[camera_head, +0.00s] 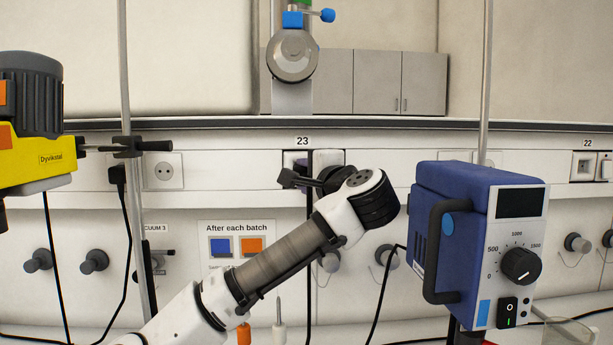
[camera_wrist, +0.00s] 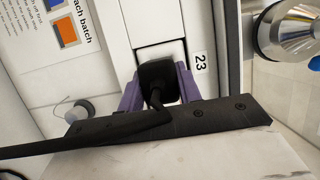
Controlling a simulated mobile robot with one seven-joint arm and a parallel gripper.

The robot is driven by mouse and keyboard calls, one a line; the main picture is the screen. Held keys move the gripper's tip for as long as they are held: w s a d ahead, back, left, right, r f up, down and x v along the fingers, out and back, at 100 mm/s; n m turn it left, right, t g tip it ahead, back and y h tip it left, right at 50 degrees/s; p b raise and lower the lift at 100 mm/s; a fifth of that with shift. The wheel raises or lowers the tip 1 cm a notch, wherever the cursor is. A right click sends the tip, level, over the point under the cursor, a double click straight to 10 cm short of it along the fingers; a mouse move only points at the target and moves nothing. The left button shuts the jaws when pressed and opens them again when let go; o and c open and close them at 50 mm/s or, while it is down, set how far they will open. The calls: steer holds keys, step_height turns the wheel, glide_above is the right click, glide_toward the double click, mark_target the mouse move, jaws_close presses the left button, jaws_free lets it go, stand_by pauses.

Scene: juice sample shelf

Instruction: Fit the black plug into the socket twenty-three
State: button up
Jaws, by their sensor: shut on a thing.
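The black plug (camera_wrist: 157,78) is gripped between the purple fingers of my gripper (camera_wrist: 158,92), and its cable runs off to the lower left in the wrist view. Socket twenty-three (camera_wrist: 158,52) is a white outlet in the wall rail directly behind the plug, beside the label "23" (camera_wrist: 200,62). The label also shows in the head view (camera_head: 302,141). There, my gripper (camera_head: 311,170) is up at the rail just below it and hides most of the socket. The plug's front face is hidden, so I cannot tell whether it is in the socket.
A blue control box (camera_head: 455,235) stands right of my arm. Another black plug (camera_head: 117,174) sits at the rail on the left, next to a socket (camera_head: 164,171). A yellow stirrer (camera_head: 40,165) is at far left. Socket 22 (camera_head: 586,167) is at far right.

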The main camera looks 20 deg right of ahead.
steer(key=shift+w+d+p, duration=0.3)
steer(key=shift+w+p, duration=0.1)
steer(key=shift+w, duration=0.55)
steer(key=shift+w+d+p, duration=0.25)
steer(key=shift+w+p, duration=0.1)
steer(key=shift+w, duration=0.6)
stand_by(1.3)
steer(key=shift+r, duration=0.1)
steer(key=o, duration=1.3)
steer(key=shift+c, duration=0.2)
